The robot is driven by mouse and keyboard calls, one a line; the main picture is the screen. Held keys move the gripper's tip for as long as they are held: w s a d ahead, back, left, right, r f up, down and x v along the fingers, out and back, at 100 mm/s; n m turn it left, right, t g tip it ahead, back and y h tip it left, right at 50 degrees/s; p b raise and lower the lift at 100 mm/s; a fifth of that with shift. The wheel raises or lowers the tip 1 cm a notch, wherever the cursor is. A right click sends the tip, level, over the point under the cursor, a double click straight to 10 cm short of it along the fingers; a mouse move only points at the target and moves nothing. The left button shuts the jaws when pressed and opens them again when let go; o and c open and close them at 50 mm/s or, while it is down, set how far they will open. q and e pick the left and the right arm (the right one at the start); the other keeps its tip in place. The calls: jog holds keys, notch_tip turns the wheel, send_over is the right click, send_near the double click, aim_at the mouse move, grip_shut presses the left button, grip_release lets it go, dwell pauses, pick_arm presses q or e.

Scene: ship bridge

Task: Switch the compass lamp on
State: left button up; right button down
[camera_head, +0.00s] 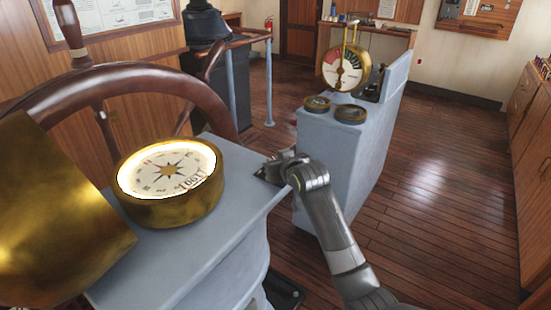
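The compass (170,171) is a round brass bowl with a white card and a star rose. It sits on top of the grey-blue binnacle stand (235,218), and its card looks bright, with a glowing rim. A brass hood (60,215) stands at the left, beside the compass. My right gripper (266,172) is at the right edge of the stand, to the right of the compass and apart from it. Its fingers are small and partly hidden, so I cannot tell whether they are open. No lamp switch is clearly visible. My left gripper is out of view.
A wooden ship's wheel (120,84) rises behind the compass. A grey console (340,150) with a brass telegraph (345,70) and two round gauges stands to the right. Wooden cabinets (532,140) line the right side. The floor (440,190) between is clear.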

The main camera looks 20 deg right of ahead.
dwell(0.3)
jog(key=c, duration=1.5)
grip_release()
jog(key=shift+o, duration=0.2)
jog(key=shift+s, duration=0.1)
jog(key=b+v, duration=0.1)
jog(key=v, duration=1.6)
jog(key=shift+s, duration=0.1)
